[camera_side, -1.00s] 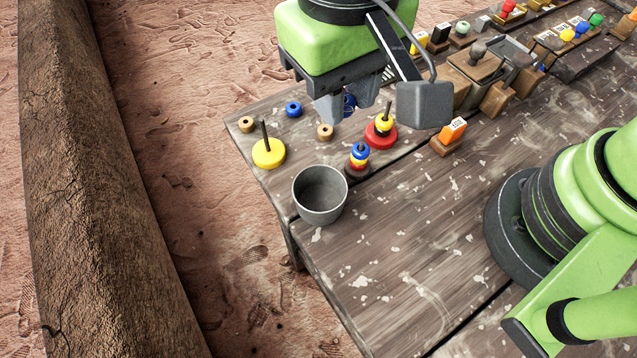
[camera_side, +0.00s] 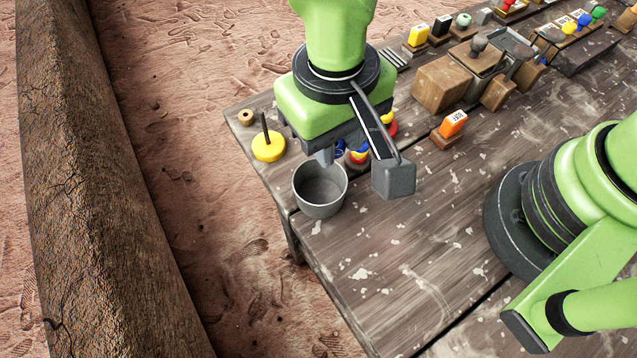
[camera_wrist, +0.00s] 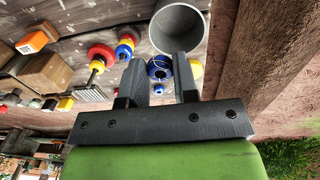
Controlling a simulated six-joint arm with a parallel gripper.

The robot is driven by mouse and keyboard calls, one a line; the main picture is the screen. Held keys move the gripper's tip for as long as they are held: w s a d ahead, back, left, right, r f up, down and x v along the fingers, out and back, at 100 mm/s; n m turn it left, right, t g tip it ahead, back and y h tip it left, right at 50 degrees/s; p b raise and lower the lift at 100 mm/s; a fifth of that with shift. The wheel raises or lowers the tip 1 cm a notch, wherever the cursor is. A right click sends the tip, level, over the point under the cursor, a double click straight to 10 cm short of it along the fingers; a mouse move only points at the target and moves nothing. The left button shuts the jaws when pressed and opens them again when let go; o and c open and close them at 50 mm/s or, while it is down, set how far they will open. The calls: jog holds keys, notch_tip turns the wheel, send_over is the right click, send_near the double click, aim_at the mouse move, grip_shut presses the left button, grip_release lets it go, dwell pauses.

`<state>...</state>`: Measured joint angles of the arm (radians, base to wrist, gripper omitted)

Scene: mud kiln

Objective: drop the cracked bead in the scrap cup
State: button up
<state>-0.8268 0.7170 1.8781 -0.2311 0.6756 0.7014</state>
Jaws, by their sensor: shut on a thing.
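My gripper (camera_wrist: 161,72) is shut on a blue bead (camera_wrist: 159,67) with pale marks on it; in the side view the arm mostly hides the bead. The grey scrap cup (camera_side: 321,207) stands open at the table's near left edge and looks empty from the side. It also shows in the wrist view (camera_wrist: 178,30), just beyond the bead. In the side view my gripper (camera_side: 331,157) is at the cup's far rim, with the fingertips above and behind it. I cannot tell whether the bead is over the opening.
A yellow disc with a peg (camera_side: 268,147) stands left of the cup. A peg with blue, yellow and red beads (camera_wrist: 126,43) is close by, with a red and yellow stack (camera_wrist: 101,54) beside it. A wooden bead (camera_side: 246,117) lies at the far corner. The table front is clear.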

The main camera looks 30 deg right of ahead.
jog(key=o, duration=0.9)
jog(key=shift+c, duration=0.2)
jog(key=r, duration=0.8)
jog(key=shift+a+r, duration=0.25)
jog(key=shift+r, duration=0.75)
